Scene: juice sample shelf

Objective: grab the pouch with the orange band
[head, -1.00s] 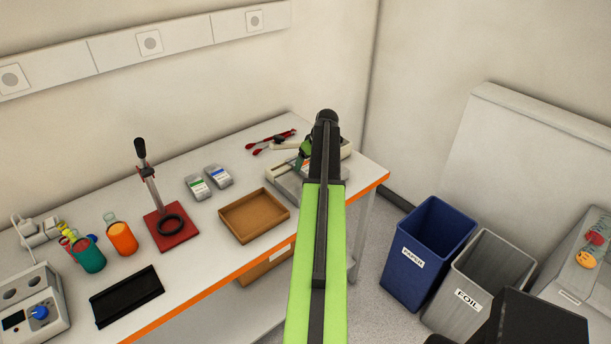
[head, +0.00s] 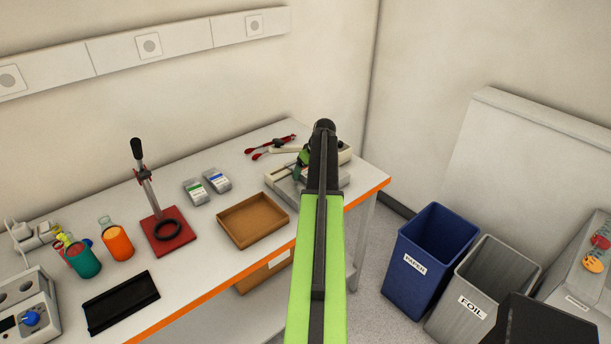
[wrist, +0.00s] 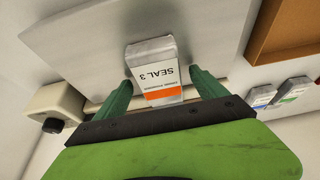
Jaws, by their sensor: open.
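A narrow gap seems to show at each side; I cannot tell whether either finger touches. In the head view, my arm hides the pouch, and only a bit of a green finger shows over the pale device (head: 282,182).
Two other pouches, one with a green band (head: 196,191) and one with a blue band (head: 217,181), lie left of the brown tray (head: 252,221). Red-handled pliers (head: 268,147) lie behind the device. A red-based stand (head: 168,232) and bottles are further left. Bins stand right of the table.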

